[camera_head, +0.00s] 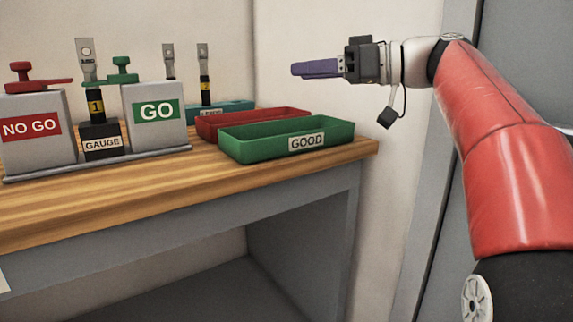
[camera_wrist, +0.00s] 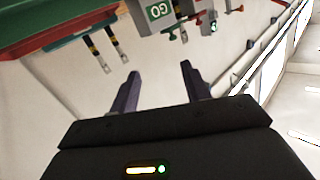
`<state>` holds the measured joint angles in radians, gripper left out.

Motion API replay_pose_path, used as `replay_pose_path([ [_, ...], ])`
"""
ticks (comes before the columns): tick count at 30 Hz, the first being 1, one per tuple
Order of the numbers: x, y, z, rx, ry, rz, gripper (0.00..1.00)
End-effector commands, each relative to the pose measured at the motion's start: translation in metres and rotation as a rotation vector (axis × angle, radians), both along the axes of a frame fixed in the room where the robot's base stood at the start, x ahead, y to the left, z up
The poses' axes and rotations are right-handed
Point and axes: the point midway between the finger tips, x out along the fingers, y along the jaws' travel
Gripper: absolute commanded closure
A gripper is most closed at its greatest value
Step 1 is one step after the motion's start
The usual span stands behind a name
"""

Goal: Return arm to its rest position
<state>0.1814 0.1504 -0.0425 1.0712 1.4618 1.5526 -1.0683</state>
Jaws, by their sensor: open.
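My red arm (camera_head: 500,150) reaches up from the lower right in the head view and bends left at the top. My gripper (camera_head: 316,68) is held level in the air above and beyond the green tray, pointing left. In the wrist view my gripper (camera_wrist: 158,88) shows two purple fingers spread apart with nothing between them. It touches nothing on the bench in either view.
A wooden bench (camera_head: 200,185) carries a green GOOD tray (camera_head: 270,150), a red tray (camera_head: 215,122), a teal tray (camera_head: 236,104), a NO GO block (camera_head: 35,130), a GO block (camera_head: 155,115) and a GAUGE holder (camera_head: 101,140). Walls stand behind.

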Motion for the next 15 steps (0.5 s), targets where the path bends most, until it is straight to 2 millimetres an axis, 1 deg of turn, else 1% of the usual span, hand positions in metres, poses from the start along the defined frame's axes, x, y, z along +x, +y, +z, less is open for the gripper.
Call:
replay_pose_path([
  [5,-0.011,0.004,-0.028,-0.063,0.145,-0.091,0.53],
  [8,-0.019,0.004,-0.051,-0.109,0.244,-0.158,0.53],
  [11,-0.033,0.003,-0.080,-0.165,0.354,-0.242,0.53],
  [14,-0.055,-0.003,-0.122,-0.243,0.482,-0.357,0.53],
  [15,-0.068,-0.007,-0.143,-0.281,0.537,-0.415,0.53],
])
